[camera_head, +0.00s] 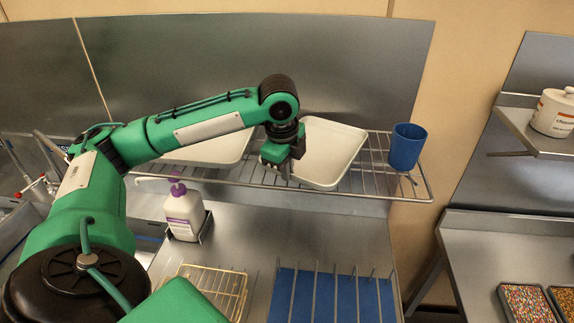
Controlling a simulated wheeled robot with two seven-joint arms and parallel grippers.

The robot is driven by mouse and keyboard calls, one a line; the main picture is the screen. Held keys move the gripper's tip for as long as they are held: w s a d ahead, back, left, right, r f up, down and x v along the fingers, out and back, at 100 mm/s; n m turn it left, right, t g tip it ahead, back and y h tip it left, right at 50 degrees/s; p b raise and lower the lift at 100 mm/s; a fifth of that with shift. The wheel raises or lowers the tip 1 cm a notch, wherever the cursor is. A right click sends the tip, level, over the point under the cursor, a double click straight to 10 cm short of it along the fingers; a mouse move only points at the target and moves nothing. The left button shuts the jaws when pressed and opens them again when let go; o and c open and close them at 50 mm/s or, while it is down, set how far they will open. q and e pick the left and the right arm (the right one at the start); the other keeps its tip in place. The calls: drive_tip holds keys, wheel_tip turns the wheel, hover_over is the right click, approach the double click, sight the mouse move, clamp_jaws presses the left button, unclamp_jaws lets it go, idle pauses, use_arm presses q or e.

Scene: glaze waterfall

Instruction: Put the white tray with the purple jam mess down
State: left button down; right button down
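A white tray (329,150) is at the wire rack, right of my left gripper; no purple jam shows on its visible face. A second white tray (212,151) is behind my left forearm and partly hidden by it. My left gripper (284,163) is at the left edge of the right-hand tray, pointing down. Its fingers are small and dark here, so I cannot tell whether they are closed on the rim or beside it. I also cannot tell whether that tray rests fully on the rack. My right gripper is out of view.
The wire rack (400,192) runs along the steel wall. A blue cup (406,147) stands at its right end. Below are a white pump bottle (185,213), a wire basket (213,286) and a blue mat (333,297) with upright dividers. A sink area lies at left.

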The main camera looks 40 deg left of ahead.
use_arm(q)
drive_tip(key=c, duration=1.6)
unclamp_jaws()
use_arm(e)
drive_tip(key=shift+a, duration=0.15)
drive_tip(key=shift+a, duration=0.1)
use_arm(q)
drive_tip(key=shift+r, duration=0.1)
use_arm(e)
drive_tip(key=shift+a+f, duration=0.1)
